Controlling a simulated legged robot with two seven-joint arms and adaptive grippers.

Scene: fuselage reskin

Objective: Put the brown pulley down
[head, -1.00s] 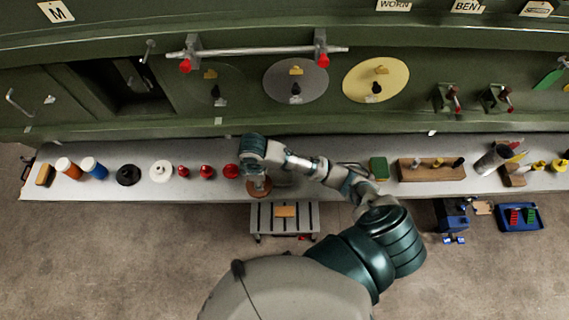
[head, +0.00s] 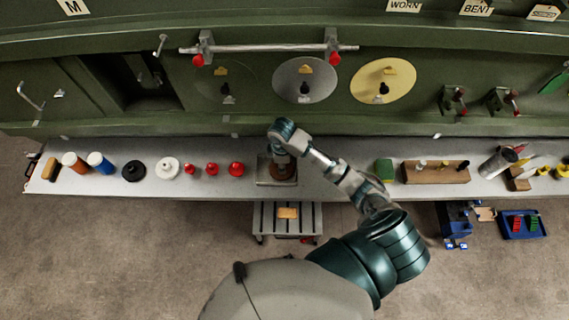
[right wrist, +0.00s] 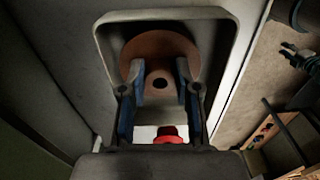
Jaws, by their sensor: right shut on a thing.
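The brown pulley (head: 284,172) is under my right gripper (head: 283,160) in the head view, over a shallow grey tray (head: 263,178) on the long grey bench. The two fingers of my right gripper (right wrist: 160,85) are shut on the pulley's near part. Whether the pulley touches the tray floor cannot be told. My left gripper does not show.
Red knobs (head: 236,169), a white pulley (head: 168,168) and a black pulley (head: 133,171) stand left of the tray. The green fuselage wall (head: 220,120) rises behind the bench.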

